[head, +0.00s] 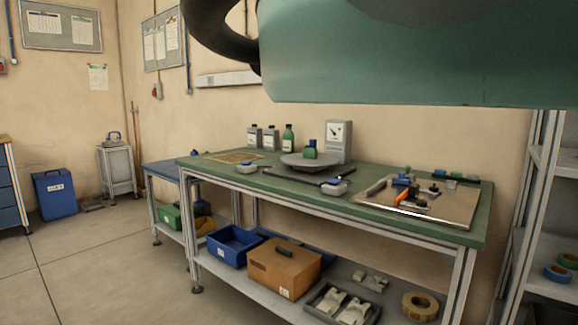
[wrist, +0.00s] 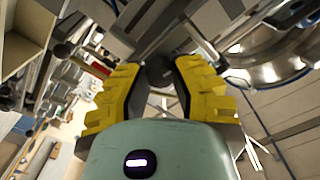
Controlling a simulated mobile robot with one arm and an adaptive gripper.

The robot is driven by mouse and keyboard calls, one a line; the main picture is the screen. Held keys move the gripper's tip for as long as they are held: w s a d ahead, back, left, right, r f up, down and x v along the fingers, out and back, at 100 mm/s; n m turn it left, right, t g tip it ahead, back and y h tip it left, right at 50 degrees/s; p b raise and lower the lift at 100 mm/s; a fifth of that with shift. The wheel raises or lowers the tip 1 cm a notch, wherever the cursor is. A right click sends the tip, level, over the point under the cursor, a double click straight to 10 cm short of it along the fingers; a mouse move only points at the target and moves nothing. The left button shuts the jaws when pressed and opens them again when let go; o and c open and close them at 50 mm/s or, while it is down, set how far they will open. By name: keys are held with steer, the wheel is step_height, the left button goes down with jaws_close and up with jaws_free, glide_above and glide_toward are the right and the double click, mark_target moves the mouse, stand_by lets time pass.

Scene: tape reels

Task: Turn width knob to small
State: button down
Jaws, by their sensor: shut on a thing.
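In the wrist view, my gripper (wrist: 160,85) has two yellow fingers with black pads, closed in from both sides. Between the fingertips is a dark, rounded knob (wrist: 160,68), which I take to be the width knob. The fingers are shut on it. No marking or small setting is readable there, so its position cannot be told. Grey metal parts of a machine surround it. In the head view, neither the gripper nor the knob can be made out.
A shelving rack (head: 536,160) stands at the right. Floor at left is open.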

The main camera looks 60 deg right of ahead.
steer(key=shift+s+a+f+n+b, duration=0.15)
steer(key=shift+n+b, duration=0.15)
steer(key=shift+n, duration=0.2)
steer(key=c, duration=0.7)
jaws_free()
steer(key=d, duration=1.2)
steer(key=shift+s+d, duration=0.1)
steer(key=shift+s, duration=0.2)
